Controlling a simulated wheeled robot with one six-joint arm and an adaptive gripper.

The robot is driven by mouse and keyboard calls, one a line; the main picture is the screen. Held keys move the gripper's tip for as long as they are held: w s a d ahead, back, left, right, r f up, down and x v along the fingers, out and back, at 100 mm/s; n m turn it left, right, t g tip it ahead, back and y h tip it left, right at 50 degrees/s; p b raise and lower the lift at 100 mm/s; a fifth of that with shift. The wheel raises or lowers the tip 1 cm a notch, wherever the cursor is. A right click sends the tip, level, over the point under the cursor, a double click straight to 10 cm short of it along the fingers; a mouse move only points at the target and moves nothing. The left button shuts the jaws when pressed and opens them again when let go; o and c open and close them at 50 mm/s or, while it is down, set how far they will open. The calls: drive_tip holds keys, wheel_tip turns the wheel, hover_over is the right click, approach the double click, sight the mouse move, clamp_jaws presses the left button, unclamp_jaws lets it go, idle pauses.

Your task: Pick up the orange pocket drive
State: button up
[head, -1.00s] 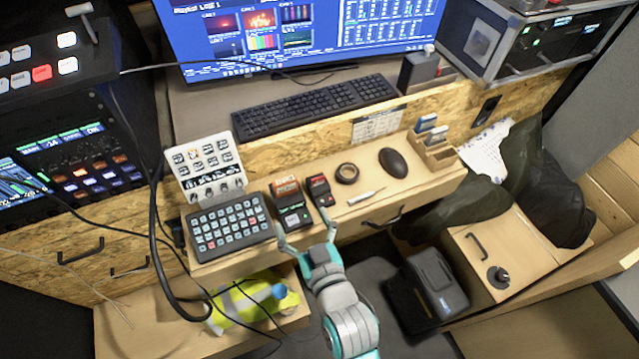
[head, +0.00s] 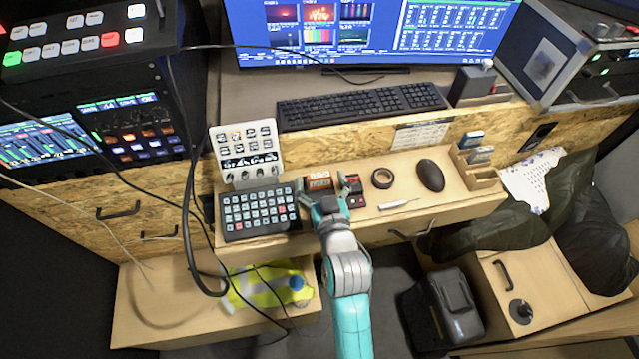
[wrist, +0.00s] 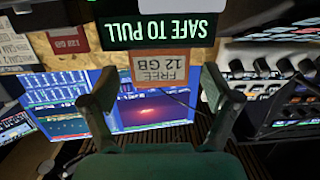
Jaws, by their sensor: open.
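The orange pocket drive (head: 318,183) stands in a dark dock on the wooden ledge, right of the black button pad. In the wrist view the drive (wrist: 160,68) shows upside down, with an orange frame and a "FREE 12 GB" label. The dock's screen (wrist: 160,28) reads "SAFE TO PULL". My gripper (head: 327,190) is open at the dock and hides much of it. In the wrist view the two fingers of my gripper (wrist: 157,84) stand apart on either side of the drive, with gaps showing at both sides.
A smaller red device (head: 355,191) stands close to the right of my gripper. The button pad (head: 259,212) is close on the left. A tape roll (head: 382,178), a white pen (head: 398,204) and a black mouse (head: 431,175) lie farther right. A keyboard (head: 360,106) is behind.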

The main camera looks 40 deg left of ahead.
drive_tip(key=shift+w+a+f, duration=0.1)
drive_tip(key=shift+w+a, duration=0.3)
drive_tip(key=shift+a, duration=0.1)
drive_tip(key=c, duration=1.3)
